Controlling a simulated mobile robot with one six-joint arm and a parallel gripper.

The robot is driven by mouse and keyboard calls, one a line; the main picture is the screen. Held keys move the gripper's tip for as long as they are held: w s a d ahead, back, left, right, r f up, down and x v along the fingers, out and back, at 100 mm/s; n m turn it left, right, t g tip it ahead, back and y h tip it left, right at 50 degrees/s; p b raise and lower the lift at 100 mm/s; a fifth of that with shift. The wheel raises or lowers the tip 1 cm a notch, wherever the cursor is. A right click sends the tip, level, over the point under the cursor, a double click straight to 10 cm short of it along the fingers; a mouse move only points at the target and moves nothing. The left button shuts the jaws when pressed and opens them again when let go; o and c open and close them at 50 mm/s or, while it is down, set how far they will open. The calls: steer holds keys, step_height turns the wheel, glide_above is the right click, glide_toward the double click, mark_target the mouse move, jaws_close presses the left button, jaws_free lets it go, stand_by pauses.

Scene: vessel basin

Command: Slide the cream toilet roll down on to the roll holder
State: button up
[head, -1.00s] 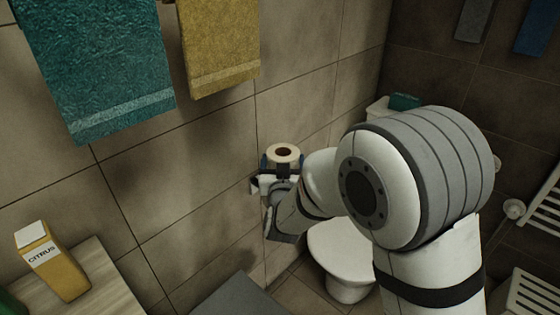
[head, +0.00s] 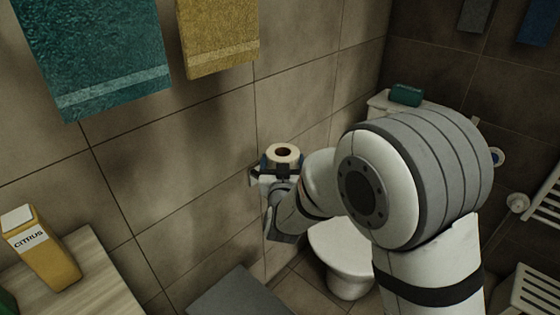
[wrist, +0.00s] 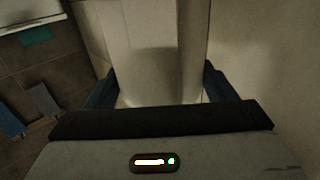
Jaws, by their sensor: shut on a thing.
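The cream toilet roll (head: 283,153) is upright with its dark core hole facing up, close to the tiled wall in the head view. My gripper (head: 283,168) is shut on it, with blue fingers on either side. In the wrist view the roll's pale side (wrist: 150,60) fills the space between the fingertips (wrist: 160,88). A pale fitting on the wall (head: 256,176), just left of the gripper, looks like part of the roll holder. Its remainder is hidden behind the roll and gripper, so I cannot tell whether the roll is around its post.
The wall is close on the left, with a teal towel (head: 100,60) and a mustard towel (head: 217,35) above. The toilet (head: 343,258) stands below right, partly behind my arm. A citrus carton (head: 42,250) stands on a wooden top (head: 95,285) at lower left.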

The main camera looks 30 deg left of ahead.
steer(key=shift+f+b, duration=0.5)
steer(key=shift+f, duration=0.15)
steer(key=o, duration=1)
steer(key=shift+o, duration=0.2)
steer(key=v, duration=0.7)
steer(key=shift+s+d+p, duration=0.25)
steer(key=shift+s+p, duration=0.05)
steer(key=shift+s, duration=0.05)
